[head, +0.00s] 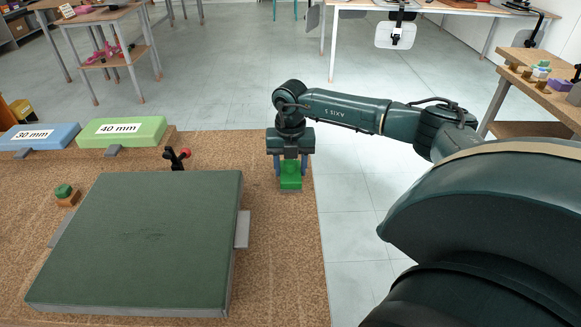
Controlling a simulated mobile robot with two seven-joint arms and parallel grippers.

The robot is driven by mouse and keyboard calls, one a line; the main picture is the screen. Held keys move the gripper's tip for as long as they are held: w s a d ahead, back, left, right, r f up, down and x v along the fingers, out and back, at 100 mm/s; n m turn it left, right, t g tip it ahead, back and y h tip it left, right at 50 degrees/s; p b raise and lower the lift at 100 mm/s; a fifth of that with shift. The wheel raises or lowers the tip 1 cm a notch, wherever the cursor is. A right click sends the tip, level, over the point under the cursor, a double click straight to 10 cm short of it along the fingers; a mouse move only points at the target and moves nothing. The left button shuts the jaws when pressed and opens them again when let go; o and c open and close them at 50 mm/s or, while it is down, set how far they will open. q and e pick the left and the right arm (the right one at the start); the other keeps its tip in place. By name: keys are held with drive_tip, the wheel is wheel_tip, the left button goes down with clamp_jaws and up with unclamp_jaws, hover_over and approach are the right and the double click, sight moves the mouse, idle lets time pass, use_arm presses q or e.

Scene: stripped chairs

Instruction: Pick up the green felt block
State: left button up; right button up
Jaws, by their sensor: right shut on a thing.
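The green felt block (290,182) is in the head view, near the right edge of the brown cork-like tabletop. It is bright green with a greyish strip along its bottom. My right gripper (290,172) points down from above and is shut on it, with one blue-grey finger on each side. I cannot tell whether the block touches the tabletop or hangs just above it. My left gripper is not in view.
A large dark green slab (140,240) fills the table's front left. A small green-topped wooden piece (66,197) sits left.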

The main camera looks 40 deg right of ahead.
sight(290, 161)
drive_tip(key=shift+c, duration=0.7)
drive_tip(key=shift+r, duration=0.15)
wheel_tip(290, 161, up, 10)
drive_tip(key=shift+f, duration=0.1)
drive_tip(key=o, duration=0.4)
drive_tip(key=shift+c, duration=1.2)
